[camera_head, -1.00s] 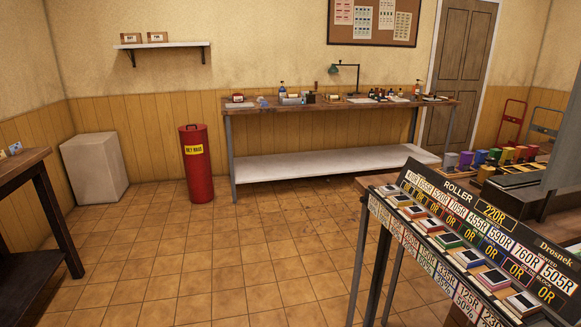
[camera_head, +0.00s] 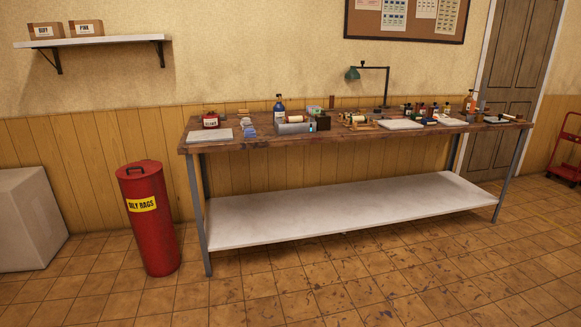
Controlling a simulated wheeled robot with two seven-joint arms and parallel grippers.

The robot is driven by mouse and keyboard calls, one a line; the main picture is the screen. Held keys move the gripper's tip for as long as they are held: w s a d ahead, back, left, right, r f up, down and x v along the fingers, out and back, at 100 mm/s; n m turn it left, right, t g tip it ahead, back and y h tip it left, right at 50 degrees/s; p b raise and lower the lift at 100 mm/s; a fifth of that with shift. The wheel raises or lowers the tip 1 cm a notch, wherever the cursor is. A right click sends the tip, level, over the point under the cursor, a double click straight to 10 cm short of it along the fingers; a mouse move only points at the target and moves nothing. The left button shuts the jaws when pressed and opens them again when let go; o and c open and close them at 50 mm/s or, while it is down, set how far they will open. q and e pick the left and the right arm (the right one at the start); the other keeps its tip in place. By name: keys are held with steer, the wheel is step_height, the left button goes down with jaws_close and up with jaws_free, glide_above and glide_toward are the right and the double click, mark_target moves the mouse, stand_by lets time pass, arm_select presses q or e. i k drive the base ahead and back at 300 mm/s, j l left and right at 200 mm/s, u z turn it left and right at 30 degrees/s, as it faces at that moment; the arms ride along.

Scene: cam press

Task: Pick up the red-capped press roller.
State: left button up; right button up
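A wooden workbench (camera_head: 245,143) stands against the far wall, with many small items on its top. A pale cylinder that looks like a roller (camera_head: 355,118) lies near the middle of the bench top. The items are too small to tell which, if any, is the red-capped press roller. A small red-and-white item (camera_head: 211,121) sits at the bench's left end, but I cannot tell what it is. Neither of my grippers is in view.
A red oily-rags bin (camera_head: 150,235) stands left of the bench, with a white block (camera_head: 25,222) farther left. A white lower shelf (camera_head: 330,212) spans the bench legs. The tiled floor in front is open. A red hand truck (camera_head: 568,155) is at the right edge.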

mark_target(296, 119)
steer(key=i, duration=1.2)
steer(key=z, duration=0.05)
